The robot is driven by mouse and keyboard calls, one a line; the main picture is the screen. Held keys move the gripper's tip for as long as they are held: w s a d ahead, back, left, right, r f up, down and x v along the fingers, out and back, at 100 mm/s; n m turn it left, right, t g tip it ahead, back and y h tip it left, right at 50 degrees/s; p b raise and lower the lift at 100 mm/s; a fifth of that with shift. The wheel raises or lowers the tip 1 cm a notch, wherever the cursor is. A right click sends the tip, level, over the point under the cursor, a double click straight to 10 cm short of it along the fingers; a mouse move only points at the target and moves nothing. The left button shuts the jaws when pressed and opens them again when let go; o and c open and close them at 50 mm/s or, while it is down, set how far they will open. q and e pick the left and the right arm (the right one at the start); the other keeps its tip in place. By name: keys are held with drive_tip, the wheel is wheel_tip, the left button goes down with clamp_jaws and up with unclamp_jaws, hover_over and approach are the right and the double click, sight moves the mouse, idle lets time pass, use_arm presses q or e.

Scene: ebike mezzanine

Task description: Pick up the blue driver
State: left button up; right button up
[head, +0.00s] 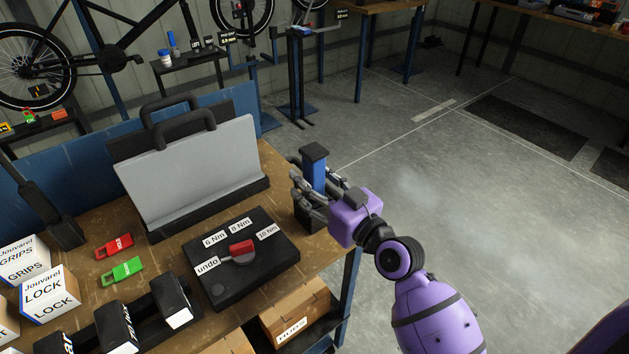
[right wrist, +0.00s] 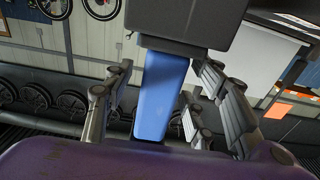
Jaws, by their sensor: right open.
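The blue driver (head: 314,174) stands upright at the right edge of the wooden workbench, with a blue body and a wider black top. Its lower end is hidden behind my fingers and a black holder (head: 306,217). My right gripper (head: 312,187) is open, with its fingers on either side of the driver. In the right wrist view the blue body (right wrist: 160,95) shows between the spread fingers of the right gripper (right wrist: 158,110), with gaps visible beside it. The black top fills the upper middle of that view. My left gripper is not in view.
Left of the driver is a black torque box (head: 240,262) with a red knob. A grey panel with black handles (head: 200,170) stands behind it. Red (head: 115,246) and green (head: 122,270) tags and white boxes (head: 50,292) lie left. The floor at right is clear.

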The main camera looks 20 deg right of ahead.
clamp_jaws()
drive_tip(key=shift+r, duration=0.1)
